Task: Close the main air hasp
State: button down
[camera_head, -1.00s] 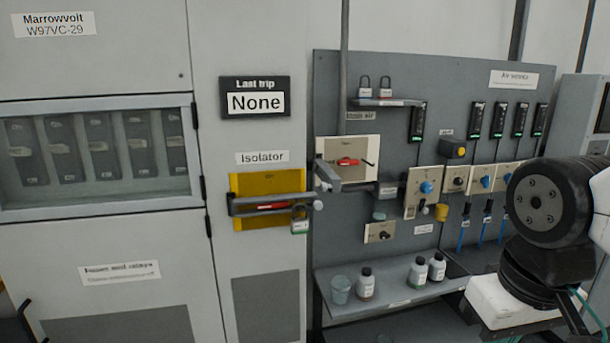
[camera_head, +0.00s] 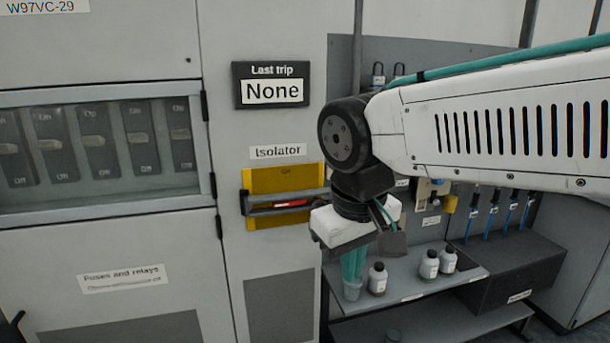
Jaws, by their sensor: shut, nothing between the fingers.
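The main air valve and its hasp are hidden behind my arm. My gripper (camera_head: 354,262) points down in front of the air panel, right of the yellow isolator plate (camera_head: 262,180). Its teal fingers look closed together and empty. Their tips are in line with the rim of a clear cup (camera_head: 352,290); I cannot tell how far in front of it they are. The isolator's grey hasp bar (camera_head: 285,208) and red handle (camera_head: 292,203) show left of my gripper.
Two padlocks (camera_head: 378,76) hang high on the air panel (camera_head: 440,50), partly behind my arm. Several bottles (camera_head: 429,264) stand on the shelf (camera_head: 410,292). Blue air lines (camera_head: 490,222) and a dark box (camera_head: 505,265) are at the right. The grey cabinet (camera_head: 130,260) fills the left.

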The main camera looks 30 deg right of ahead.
jog(key=w+d+r+m+h, duration=0.15)
jog(key=w+r, duration=0.25)
jog(key=w, duration=0.4)
jog(key=w+d+r+m+t+h, duration=0.1)
jog(key=w+d+r+h, duration=0.15)
jog(key=w, duration=0.45)
jog(key=w+d+r+m+h, duration=0.15)
jog(key=w+r, duration=0.25)
jog(key=w, duration=0.4)
send_near(327, 190)
jog(key=w+d+f, duration=0.2)
jog(key=f, duration=0.1)
jog(key=w+d+f, duration=0.1)
jog(key=shift+f, duration=0.3)
jog(key=shift+s+d, duration=0.25)
jog(key=shift+d, duration=0.35)
jog(key=shift+s+d, duration=0.25)
jog(key=shift+d, duration=0.4)
jog(key=shift+s+d, duration=0.15)
jog(key=shift+d, duration=0.5)
